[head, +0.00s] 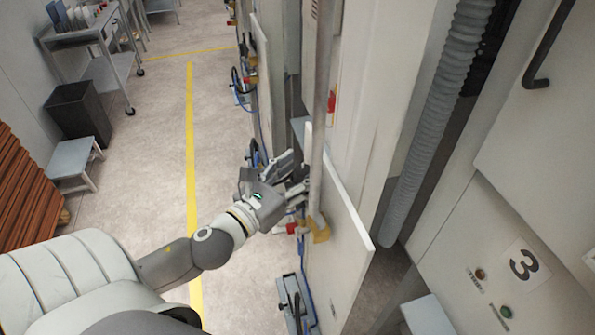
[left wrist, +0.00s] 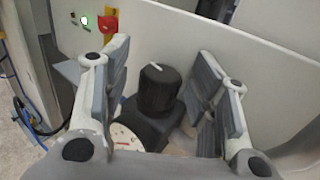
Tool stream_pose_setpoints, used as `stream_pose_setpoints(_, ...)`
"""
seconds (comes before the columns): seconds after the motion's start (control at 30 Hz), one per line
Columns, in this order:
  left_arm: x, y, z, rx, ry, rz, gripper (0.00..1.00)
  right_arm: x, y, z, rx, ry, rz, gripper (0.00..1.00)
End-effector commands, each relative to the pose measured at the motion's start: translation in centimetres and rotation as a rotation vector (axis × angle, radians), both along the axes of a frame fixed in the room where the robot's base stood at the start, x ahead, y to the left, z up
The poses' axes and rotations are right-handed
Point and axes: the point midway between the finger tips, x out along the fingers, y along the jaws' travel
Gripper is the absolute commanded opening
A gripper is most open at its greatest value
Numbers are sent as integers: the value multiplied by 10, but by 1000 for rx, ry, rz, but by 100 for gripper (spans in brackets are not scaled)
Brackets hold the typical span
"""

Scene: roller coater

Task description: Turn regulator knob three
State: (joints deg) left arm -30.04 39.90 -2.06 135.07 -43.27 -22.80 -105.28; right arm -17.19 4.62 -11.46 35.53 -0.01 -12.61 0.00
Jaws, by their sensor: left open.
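A black regulator knob (left wrist: 159,88) with a white mark on its top shows in the left wrist view. It sits on a dark regulator body beside a light panel (left wrist: 215,40). A round white gauge (left wrist: 127,138) is just below it, partly hidden by my left finger pad. My left gripper (head: 291,174) is open, with one finger on each side of the knob; gaps show between knob and pads. In the head view the gripper is at the side of the upright panel (head: 345,235), and I cannot make out the knob there.
A red knob on a yellow plate (left wrist: 108,22) and a lit green button (left wrist: 84,20) are beyond the gripper. Open floor (head: 150,190) with a yellow line lies left.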

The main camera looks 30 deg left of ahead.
Motion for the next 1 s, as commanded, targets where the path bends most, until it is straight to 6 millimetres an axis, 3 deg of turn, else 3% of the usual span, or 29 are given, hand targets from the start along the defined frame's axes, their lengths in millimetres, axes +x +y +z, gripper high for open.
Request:
stream_pose_setpoints(0.37,0,1,-1,1,3,-58,54,0,0,0,1,0,0,100)
stream_pose_setpoints(1.0,3,6,0,4,2,-450,54,0,1,-1,1,0,0,100)
